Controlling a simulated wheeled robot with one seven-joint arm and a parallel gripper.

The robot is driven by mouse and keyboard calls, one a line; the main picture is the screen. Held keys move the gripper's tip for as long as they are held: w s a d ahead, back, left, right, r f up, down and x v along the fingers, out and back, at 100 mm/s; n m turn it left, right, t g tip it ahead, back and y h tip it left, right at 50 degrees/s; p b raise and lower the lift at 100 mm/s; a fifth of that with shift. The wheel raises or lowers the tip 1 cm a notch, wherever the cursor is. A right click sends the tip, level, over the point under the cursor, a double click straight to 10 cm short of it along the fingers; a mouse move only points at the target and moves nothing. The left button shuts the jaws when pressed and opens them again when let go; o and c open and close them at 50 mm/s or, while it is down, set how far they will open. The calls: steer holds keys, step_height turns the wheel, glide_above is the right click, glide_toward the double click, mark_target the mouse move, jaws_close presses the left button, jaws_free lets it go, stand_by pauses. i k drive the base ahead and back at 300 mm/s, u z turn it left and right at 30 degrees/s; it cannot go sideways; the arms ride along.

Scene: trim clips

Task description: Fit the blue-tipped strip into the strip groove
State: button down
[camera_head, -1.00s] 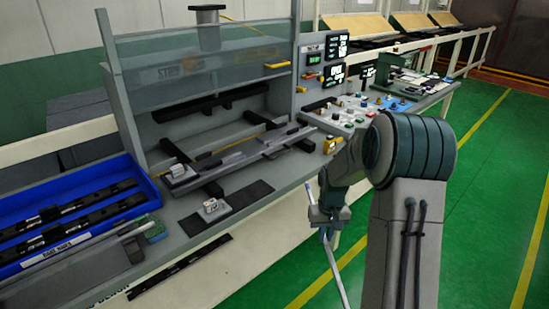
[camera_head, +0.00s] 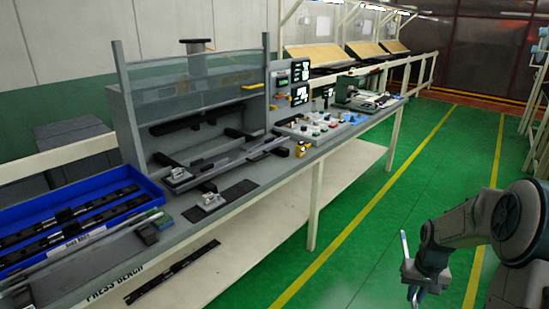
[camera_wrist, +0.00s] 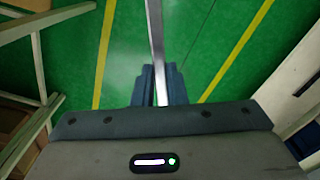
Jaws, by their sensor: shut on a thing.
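My gripper (camera_head: 416,289) is at the lower right of the head view, over the green floor and well to the right of the bench. It is shut on a thin pale strip (camera_head: 405,246), whose visible part rises above it. In the wrist view the strip (camera_wrist: 154,35) runs from between the dark fingers (camera_wrist: 158,85) to the top edge. Its blue tip cannot be made out. A long grey rail fixture (camera_head: 238,158) lies on the press bench; the strip groove itself is too small to tell there.
A blue bin (camera_head: 30,202) with dark rails stands at the bench's left end, a long grey bar along its front. The green floor (camera_head: 350,265) between bench and arm is clear.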

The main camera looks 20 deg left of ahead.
mark_target(241, 156)
steer(key=z, duration=0.25)
steer(key=i, duration=0.95)
steer(key=u, duration=0.6)
steer(key=i, duration=0.75)
steer(key=u, duration=0.75)
